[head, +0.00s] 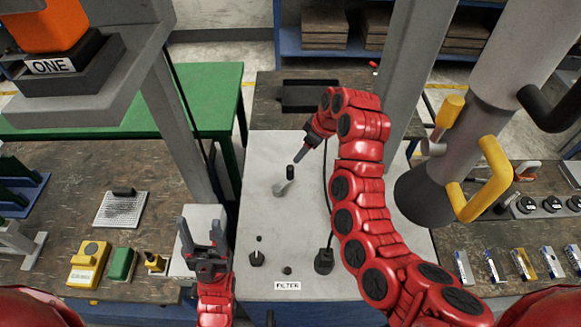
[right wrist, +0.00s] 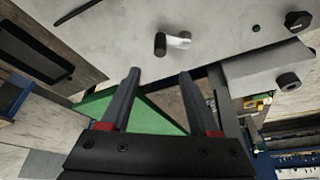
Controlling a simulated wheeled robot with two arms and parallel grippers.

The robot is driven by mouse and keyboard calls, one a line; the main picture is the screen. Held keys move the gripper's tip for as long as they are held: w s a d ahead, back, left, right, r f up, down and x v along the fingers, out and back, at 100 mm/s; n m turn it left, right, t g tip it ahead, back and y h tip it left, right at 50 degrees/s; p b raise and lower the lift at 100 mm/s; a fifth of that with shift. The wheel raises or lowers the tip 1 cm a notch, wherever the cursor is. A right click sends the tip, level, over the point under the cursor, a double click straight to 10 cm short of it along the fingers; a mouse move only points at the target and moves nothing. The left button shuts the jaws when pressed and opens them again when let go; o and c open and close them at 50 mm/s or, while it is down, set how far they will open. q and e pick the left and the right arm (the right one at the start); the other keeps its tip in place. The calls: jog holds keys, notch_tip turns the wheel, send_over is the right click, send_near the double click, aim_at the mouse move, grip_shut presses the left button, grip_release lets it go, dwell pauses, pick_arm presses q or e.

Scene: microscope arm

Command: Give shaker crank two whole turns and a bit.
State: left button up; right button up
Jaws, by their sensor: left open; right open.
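The shaker crank, a short grey arm with an upright black handle (head: 290,173), stands on the pale grey panel (head: 305,222). In the right wrist view its black handle (right wrist: 160,43) shows just beyond my fingertips, with the light arm pointing right. My right gripper (head: 300,158) is close above the handle; its two fingers (right wrist: 158,78) are apart with nothing between them. They do not appear to touch the handle. My left gripper (head: 202,235) is open and empty over a grey block at the panel's left edge.
A black knob (head: 256,258) and a black fitting with a cable (head: 324,260) stand near the "FILTER" label (head: 287,286). The large microscope tube with yellow handles (head: 485,190) hangs at right. A grey post (head: 172,125) rises at left. The panel around the crank is clear.

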aim_at(291, 167)
jog(key=b+x, duration=0.1)
jog(key=x, duration=1.1)
jog(key=shift+w+f, duration=0.1)
jog(key=shift+f, duration=0.15)
jog(key=shift+c, duration=0.4)
grip_shut()
dwell(0.7)
